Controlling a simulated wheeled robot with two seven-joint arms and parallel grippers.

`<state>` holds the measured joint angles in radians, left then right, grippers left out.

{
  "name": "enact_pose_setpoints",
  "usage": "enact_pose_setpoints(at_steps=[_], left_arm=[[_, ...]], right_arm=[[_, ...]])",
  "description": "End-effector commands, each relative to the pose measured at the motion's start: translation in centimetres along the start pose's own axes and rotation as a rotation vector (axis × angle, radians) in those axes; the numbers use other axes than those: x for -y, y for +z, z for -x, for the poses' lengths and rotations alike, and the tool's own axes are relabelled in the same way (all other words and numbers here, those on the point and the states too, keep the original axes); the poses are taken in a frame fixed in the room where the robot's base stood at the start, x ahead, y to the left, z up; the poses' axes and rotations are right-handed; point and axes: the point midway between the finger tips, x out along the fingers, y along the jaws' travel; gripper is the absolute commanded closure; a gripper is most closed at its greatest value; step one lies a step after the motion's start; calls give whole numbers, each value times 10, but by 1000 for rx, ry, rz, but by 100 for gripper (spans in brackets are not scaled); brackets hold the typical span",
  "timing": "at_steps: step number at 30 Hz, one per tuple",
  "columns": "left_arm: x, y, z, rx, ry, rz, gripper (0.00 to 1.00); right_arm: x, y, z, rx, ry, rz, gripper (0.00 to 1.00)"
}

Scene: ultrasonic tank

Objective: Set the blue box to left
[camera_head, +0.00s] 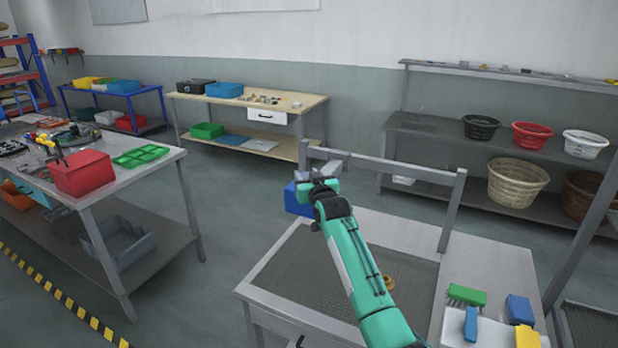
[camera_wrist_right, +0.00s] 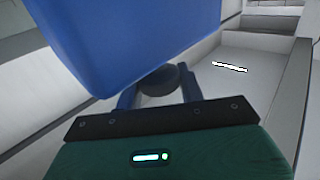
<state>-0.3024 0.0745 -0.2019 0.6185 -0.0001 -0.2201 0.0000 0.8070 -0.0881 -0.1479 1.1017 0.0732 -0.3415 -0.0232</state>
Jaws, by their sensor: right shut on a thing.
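The blue box (camera_head: 296,199) shows in the head view just left of my right gripper (camera_head: 322,187), partly hidden behind it and my arm. In the right wrist view the blue box (camera_wrist_right: 130,35) fills the upper left, tilted in the picture, at the fingers of my right gripper (camera_wrist_right: 160,95). My right gripper is shut on the blue box and holds it up, near the far left part of the tank table's frame. Where the fingertips touch the box is hidden. My left gripper is not in view.
The tank table (camera_head: 290,318) has a dark sunken basin and a raised metal frame (camera_head: 390,168) at its back. Brushes, including a green one (camera_head: 466,295), lie at its right. A table with a red bin (camera_head: 84,173) stands at left. Open floor lies between them.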

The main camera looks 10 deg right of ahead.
Motion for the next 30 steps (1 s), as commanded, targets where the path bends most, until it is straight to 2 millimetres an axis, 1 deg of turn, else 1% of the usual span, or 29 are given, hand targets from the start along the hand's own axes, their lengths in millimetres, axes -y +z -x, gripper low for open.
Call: enact_pose_setpoints(at_steps=[1, 2, 3, 4, 13, 17, 23, 30], left_arm=[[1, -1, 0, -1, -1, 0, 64], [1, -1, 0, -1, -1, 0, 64], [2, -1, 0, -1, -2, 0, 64], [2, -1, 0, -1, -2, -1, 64], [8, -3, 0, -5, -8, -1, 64], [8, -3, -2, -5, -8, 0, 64], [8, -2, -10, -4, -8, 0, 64], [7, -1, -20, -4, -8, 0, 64]], right_arm=[[2, -2, 0, -2, -3, -2, 59], [2, -2, 0, -2, -3, -2, 54], [2, -2, 0, -2, -3, -2, 46], [2, -2, 0, -2, -3, -2, 41], [1, -1, 1, -1, -1, -1, 41], [1, 0, 6, -2, -1, -1, 41], [1, 2, 28, -2, -2, 0, 41], [2, 3, 62, -2, -2, 0, 41]])
